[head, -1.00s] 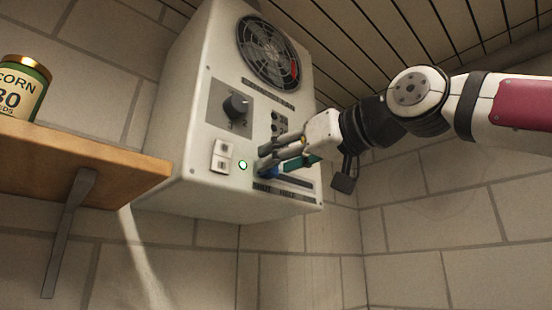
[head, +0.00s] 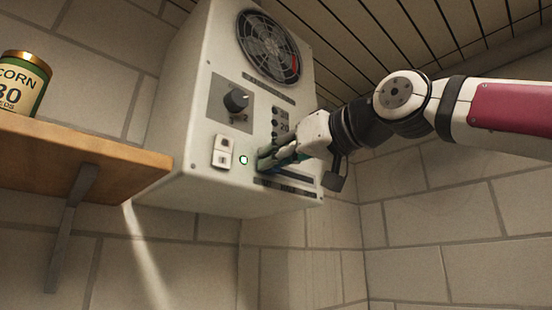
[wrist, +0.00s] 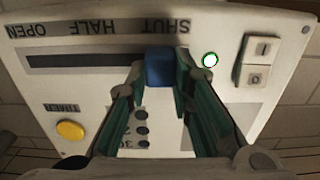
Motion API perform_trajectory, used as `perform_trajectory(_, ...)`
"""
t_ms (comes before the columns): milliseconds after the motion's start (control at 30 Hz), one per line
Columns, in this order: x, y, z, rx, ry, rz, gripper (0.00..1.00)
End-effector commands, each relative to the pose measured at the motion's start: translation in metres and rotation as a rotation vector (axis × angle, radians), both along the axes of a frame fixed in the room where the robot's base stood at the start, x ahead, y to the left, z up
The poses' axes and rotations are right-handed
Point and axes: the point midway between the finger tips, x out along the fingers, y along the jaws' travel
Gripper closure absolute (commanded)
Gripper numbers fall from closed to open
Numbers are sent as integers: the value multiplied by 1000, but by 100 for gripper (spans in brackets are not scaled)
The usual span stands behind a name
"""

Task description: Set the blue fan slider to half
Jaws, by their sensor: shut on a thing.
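The blue fan slider (wrist: 160,68) sits at the SHUT end of its dark slot (wrist: 75,61) on the pale control box (head: 190,185). The wrist view shows the panel upside down, with the labels SHUT, HALF and OPEN along the slot. My gripper (wrist: 160,76) has one green-padded finger on each side of the blue knob and is shut on it. In the head view my gripper (head: 264,160) is against the box front, and its fingers hide the knob.
A lit green lamp (head: 243,160) and a white rocker switch (head: 222,152) are close beside the fingers. A dial (head: 237,101) and fan grille (head: 268,47) are above. A yellow timer button (wrist: 70,130) shows in the wrist view. A wooden shelf (head: 80,150) holds a corn seed can (head: 22,83).

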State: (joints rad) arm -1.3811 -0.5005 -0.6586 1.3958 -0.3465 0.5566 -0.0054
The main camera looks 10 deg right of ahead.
Motion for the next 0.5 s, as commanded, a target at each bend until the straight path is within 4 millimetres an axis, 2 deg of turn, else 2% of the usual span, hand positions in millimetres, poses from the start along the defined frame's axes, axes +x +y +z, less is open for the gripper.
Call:
perform_trajectory(267, 30, -44, 0, 4, -3, -3, 100)
perform_trajectory(500, 34, -51, 1, 0, -4, -2, 100)
